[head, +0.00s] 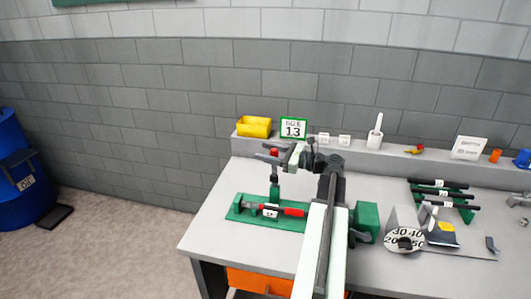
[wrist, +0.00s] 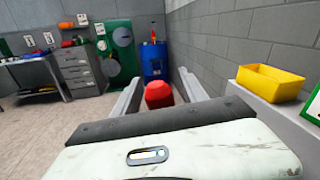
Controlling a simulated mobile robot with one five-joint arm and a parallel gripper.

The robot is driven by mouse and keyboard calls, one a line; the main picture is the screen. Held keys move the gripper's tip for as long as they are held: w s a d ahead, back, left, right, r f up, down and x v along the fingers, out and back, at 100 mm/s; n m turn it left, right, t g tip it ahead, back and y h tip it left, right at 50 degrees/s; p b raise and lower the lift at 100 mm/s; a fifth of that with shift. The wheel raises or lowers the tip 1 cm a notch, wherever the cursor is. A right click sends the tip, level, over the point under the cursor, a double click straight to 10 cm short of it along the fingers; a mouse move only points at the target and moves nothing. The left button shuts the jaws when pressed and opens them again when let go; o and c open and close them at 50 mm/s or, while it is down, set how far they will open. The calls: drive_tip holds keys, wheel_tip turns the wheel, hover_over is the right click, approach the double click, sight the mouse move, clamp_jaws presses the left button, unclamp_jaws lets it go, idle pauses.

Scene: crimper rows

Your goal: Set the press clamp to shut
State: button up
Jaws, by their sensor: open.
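The press clamp stands on a green base plate (head: 238,211) at the left of the bench. Its lever stands upright and ends in a red knob (head: 273,152), above a green post (head: 274,192). My gripper (head: 268,153) is open at knob height and points left. In the wrist view, a red knob (wrist: 158,95) shows between the spread fingers of my gripper (wrist: 160,92). I cannot tell whether either finger touches it. The lower lever is hidden in the wrist view.
A yellow bin (head: 254,127) and a size 13 sign (head: 293,128) stand on the back ledge. A numbered dial (head: 405,240) and a green rack with dark bars (head: 440,203) are at right. A blue barrel (wrist: 154,62) stands on the floor beyond the bench.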

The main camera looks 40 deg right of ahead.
clamp_jaws()
idle(1.4)
